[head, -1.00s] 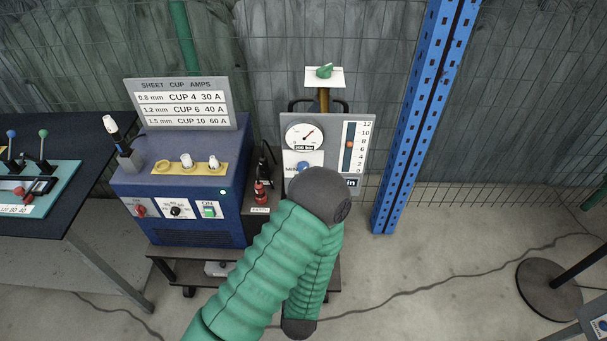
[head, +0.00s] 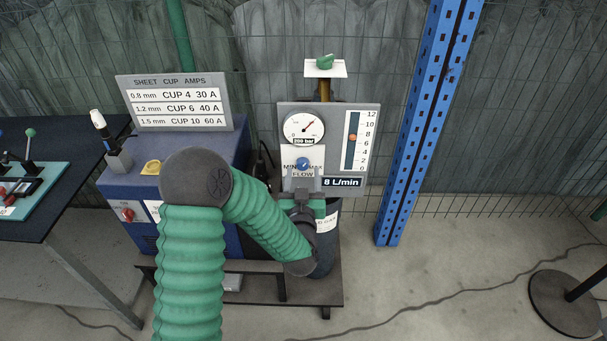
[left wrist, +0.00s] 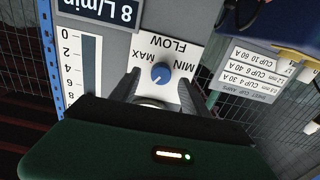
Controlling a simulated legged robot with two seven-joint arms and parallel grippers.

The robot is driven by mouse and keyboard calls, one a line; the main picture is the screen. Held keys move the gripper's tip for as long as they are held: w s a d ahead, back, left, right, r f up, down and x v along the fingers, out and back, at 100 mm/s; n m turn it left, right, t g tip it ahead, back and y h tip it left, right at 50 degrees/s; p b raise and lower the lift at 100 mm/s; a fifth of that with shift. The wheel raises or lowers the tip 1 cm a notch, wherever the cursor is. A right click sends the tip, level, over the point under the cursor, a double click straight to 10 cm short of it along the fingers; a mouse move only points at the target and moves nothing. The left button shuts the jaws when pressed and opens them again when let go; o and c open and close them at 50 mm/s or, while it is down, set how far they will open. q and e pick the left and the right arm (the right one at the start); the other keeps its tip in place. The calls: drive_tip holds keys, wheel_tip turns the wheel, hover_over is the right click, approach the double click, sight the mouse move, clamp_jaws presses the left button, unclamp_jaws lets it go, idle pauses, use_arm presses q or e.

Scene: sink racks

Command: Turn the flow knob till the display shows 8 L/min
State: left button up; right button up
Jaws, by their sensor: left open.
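The blue flow knob (head: 302,164) sits on a white plate marked MIN, MAX and FLOW on the grey gauge panel (head: 345,110). The display (head: 342,182) reads 8 L/min. The orange marker (head: 352,137) stands near 8 on the scale. My left gripper (head: 303,188) is just below the knob in the head view, its fingers pointing at the panel. In the left wrist view the blue knob (left wrist: 160,73) shows upside down between the open fingers (left wrist: 157,92), clear of them. My right gripper is not in view.
A blue machine (head: 130,185) with a cup and amps sign (head: 175,102) stands left of the panel. A blue perforated post (head: 420,120) rises on the right. A green valve handle (head: 325,62) is above the panel. Mesh fencing runs behind.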

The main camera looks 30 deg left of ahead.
use_arm(q)
drive_tip(key=shift+x, duration=1.25)
drive_tip(key=shift+s+f, duration=0.1)
clamp_jaws()
